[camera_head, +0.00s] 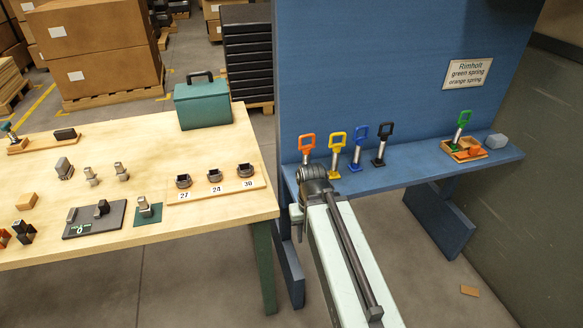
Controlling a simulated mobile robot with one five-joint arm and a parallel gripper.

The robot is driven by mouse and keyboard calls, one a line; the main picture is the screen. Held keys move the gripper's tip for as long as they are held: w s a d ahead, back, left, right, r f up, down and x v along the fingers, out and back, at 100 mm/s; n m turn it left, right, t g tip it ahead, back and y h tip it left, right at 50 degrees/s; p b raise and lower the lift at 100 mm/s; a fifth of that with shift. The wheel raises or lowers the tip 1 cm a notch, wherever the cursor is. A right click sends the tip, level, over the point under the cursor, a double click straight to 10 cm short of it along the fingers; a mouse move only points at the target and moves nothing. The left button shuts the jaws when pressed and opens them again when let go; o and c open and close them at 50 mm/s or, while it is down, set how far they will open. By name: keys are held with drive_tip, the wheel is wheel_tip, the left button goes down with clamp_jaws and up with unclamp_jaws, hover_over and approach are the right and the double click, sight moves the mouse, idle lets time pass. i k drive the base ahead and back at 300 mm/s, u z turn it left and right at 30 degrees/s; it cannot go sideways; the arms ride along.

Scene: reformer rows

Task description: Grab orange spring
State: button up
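An orange-handled spring (306,142) stands upright on the left part of the blue bench's shelf, first in a row with yellow (336,140), blue (358,134) and black (382,132) ones. Its lower part is hard to make out behind my arm. The dark end of my arm (314,172) is just in front of and below the orange handle. My gripper's fingers are hidden there, and I cannot tell whether they touch the spring. A green-handled spring (463,121) stands at a small orange-brown tray (481,155) on the right.
A sign (468,73) on the blue panel reads "Rimholt green spring orange spring". The wooden table (120,145) at left holds a teal box (202,106) and several small parts. Shelf between black spring and tray is clear.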

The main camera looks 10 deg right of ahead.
sight(306, 148)
drive_tip(key=u, duration=1.7)
drive_tip(key=i, duration=0.1)
drive_tip(key=u, duration=1.3)
drive_tip(key=k, duration=1.4)
drive_tip(key=z, duration=0.55)
drive_tip(key=i, duration=1)
